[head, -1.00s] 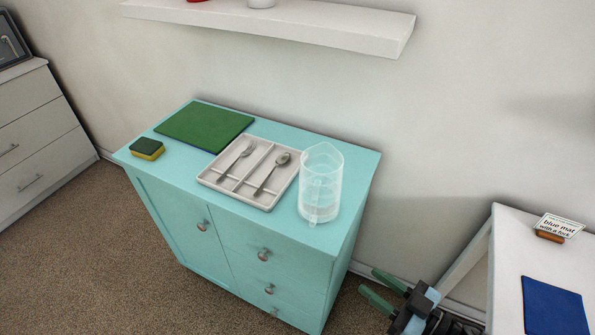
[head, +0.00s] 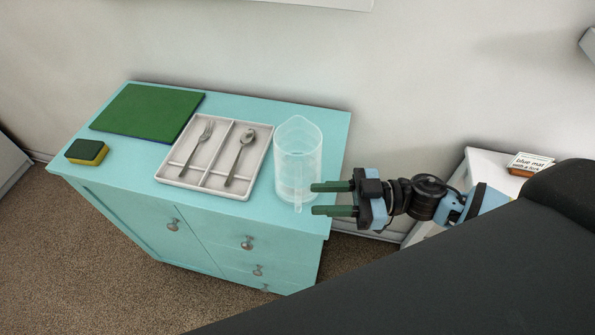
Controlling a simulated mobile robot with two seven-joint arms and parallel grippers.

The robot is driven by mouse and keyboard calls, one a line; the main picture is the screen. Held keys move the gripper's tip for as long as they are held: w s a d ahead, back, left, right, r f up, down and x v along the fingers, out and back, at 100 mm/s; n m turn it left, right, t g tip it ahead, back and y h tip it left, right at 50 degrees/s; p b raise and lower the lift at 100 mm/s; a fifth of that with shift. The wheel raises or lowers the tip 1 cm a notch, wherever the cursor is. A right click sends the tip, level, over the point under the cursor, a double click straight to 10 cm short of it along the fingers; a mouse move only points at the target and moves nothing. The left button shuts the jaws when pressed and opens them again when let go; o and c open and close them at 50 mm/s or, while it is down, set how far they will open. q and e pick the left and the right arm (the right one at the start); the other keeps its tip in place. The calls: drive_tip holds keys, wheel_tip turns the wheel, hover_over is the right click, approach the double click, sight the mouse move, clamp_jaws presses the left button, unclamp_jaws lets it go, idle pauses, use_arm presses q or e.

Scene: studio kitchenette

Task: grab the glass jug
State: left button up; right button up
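The glass jug (head: 298,155) is clear and stands upright near the right end of the turquoise cabinet top (head: 335,130). My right gripper (head: 318,199) comes in from the right with its two green fingers apart and nothing between them. Its fingertips point left, at the lower right side of the jug in the picture. I cannot tell whether they touch the jug. My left gripper is not in view.
A white cutlery tray (head: 202,179) with a fork (head: 200,140) and a spoon (head: 241,154) lies just left of the jug. A green board (head: 148,110) and a sponge (head: 87,151) lie further left.

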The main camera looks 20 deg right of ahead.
sight(298, 197)
drive_tip(key=p+x, duration=0.1)
drive_tip(key=x, duration=0.3)
drive_tip(key=shift+w+a+r, duration=0.1)
drive_tip(key=shift+w+a, duration=0.05)
drive_tip(key=shift+a, duration=0.2)
drive_tip(key=shift+w+a, duration=0.1)
drive_tip(key=shift+a, duration=0.15)
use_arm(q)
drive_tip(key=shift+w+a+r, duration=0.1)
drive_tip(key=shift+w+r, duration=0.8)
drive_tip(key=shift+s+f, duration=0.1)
use_arm(e)
clamp_jaws()
drive_tip(key=shift+r, duration=0.1)
